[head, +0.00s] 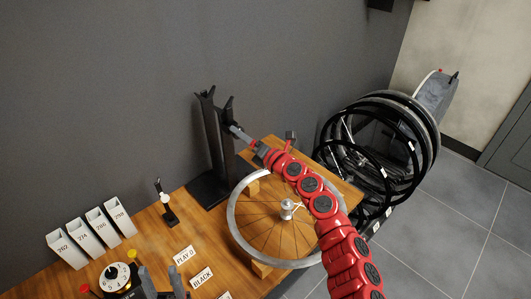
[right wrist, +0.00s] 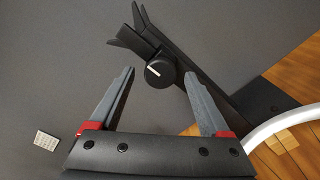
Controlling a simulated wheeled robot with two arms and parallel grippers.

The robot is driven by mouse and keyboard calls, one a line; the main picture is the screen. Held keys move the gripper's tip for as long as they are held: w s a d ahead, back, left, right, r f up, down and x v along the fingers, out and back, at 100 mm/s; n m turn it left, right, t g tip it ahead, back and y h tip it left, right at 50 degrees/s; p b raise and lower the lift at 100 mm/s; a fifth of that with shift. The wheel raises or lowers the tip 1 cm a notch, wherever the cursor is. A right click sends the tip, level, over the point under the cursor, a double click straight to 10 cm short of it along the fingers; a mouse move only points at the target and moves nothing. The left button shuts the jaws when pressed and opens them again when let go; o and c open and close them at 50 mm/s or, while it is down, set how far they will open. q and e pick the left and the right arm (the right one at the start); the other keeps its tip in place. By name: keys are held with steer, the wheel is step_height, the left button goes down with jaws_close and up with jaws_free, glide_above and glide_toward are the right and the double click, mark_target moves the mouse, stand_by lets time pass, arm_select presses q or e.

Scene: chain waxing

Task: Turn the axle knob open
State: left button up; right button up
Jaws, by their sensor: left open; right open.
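The axle knob (right wrist: 160,72) is a round black knob with a white line across its face, on the black upright stand (head: 215,145). My right gripper (head: 236,131) reaches to the stand's upper part in the head view and hides the knob there. In the right wrist view its two grey fingers are open, and the knob shows between and beyond their tips. I see no contact. My left gripper (head: 162,284) is at the bottom left of the head view, open and partly cut off, apart from the stand.
A spoked wheel (head: 234,228) lies on the wooden bench (head: 150,238) under my right arm. Numbered white boxes (head: 68,250), a dial (head: 115,276), a small black holder (head: 168,213) and labels (head: 202,277) are at the left. More wheels (head: 425,130) stand at the right.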

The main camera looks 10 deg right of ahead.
steer(key=p+v, duration=0.1)
steer(key=v, duration=1.5)
steer(key=shift+s, duration=0.25)
steer(key=shift+f, duration=0.1)
